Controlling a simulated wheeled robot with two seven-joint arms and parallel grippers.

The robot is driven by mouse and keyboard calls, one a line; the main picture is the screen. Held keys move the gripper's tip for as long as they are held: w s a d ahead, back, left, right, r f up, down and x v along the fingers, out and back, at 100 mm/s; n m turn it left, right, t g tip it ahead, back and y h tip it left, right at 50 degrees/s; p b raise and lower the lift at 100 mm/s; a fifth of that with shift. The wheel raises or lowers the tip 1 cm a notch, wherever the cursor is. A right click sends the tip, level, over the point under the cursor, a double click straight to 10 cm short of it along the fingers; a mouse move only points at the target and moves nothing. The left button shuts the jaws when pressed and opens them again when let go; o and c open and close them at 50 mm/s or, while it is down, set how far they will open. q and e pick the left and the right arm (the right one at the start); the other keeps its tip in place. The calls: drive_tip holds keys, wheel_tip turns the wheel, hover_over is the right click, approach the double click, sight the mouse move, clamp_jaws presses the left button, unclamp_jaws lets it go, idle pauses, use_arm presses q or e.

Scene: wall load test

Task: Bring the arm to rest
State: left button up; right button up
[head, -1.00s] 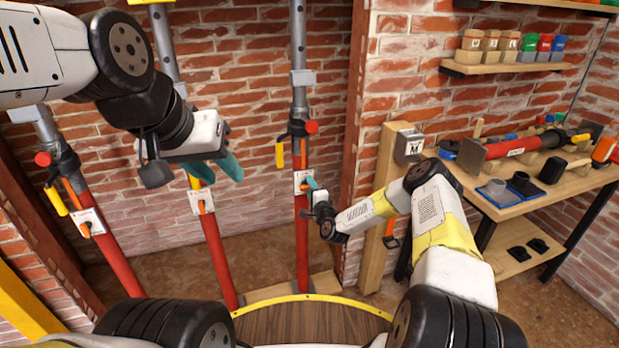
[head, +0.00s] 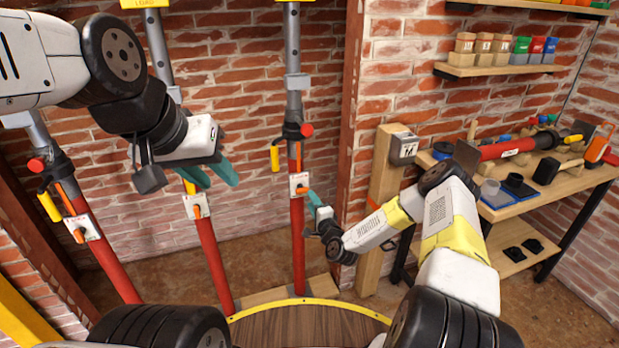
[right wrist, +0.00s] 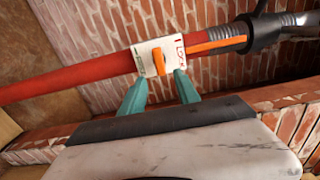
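My right gripper (head: 314,200) is at the right red post (head: 298,250), just right of its white plate (head: 299,184). In the right wrist view its two teal fingers (right wrist: 160,80) are apart with nothing between them. The plate (right wrist: 172,61) and its orange handle (right wrist: 158,61) show just beyond the fingertips; the handle lies across the post. I cannot tell the exact gap. My left gripper (head: 209,175) hangs in the air in front of the middle post (head: 213,250), its teal fingers apart and empty.
The left post (head: 108,265) leans at the far left. A workbench (head: 515,205) with tools is at the right. A round wooden top with a yellow rim (head: 300,301) is in front.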

wheel_tip(320, 180, up, 13)
drive_tip(key=n+g+y, duration=0.1)
drive_tip(key=n+g, duration=0.4)
drive_tip(key=n, duration=0.4)
drive_tip(key=s+d+r+n+g+h, duration=0.1)
drive_tip(key=s+d+r+n+h, duration=0.2)
drive_tip(key=r, duration=0.4)
drive_tip(key=s+d+r+n+g, duration=0.1)
drive_tip(key=s+d+r+g, duration=0.15)
drive_tip(key=s+r, duration=0.35)
drive_tip(key=s+d+r+h, duration=0.1)
drive_tip(key=s+d+r, duration=0.1)
drive_tip(key=s+r, duration=0.4)
drive_tip(key=s+d+r+h, duration=0.1)
drive_tip(key=s+d+r, duration=0.25)
drive_tip(key=s, duration=0.35)
drive_tip(key=s+r+n+g, duration=0.2)
drive_tip(key=s+r, duration=0.1)
drive_tip(key=s, duration=1.5)
drive_tip(key=shift+s+y, duration=0.3)
drive_tip(key=shift+s, duration=0.05)
